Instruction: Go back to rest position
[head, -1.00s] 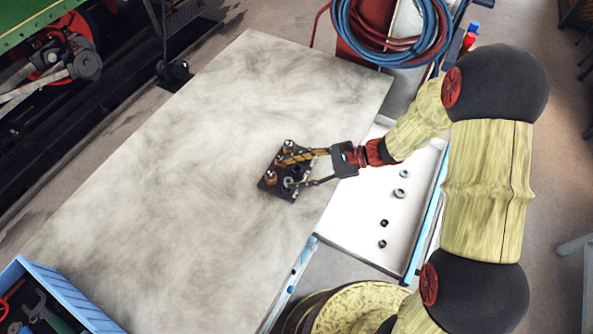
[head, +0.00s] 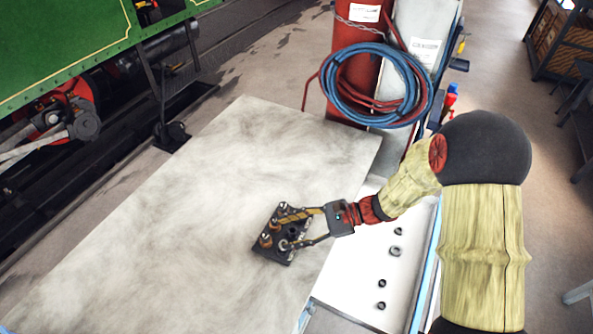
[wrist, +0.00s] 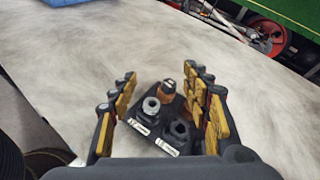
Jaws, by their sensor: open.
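My gripper (head: 303,227) is open at the right edge of the grey work table (head: 200,200). Its two fingers reach over a dark block (head: 268,248) that carries brass-coloured and metal fittings on posts. In the wrist view the fingers (wrist: 165,115) stand apart, with the block (wrist: 165,130) between and beyond them. A metal nut (wrist: 151,105) sits on one post and a copper-coloured pointed piece (wrist: 167,88) on another; one dark socket shows at the right. Whether the fingers touch the block cannot be told.
A white tray (head: 370,270) with several loose nuts (head: 381,283) lies right of the table, under my arm. A red cylinder (head: 352,75) with a coiled blue hose (head: 345,90) stands behind it. A green steam tram (head: 60,45) is at the back left. Most of the tabletop is clear.

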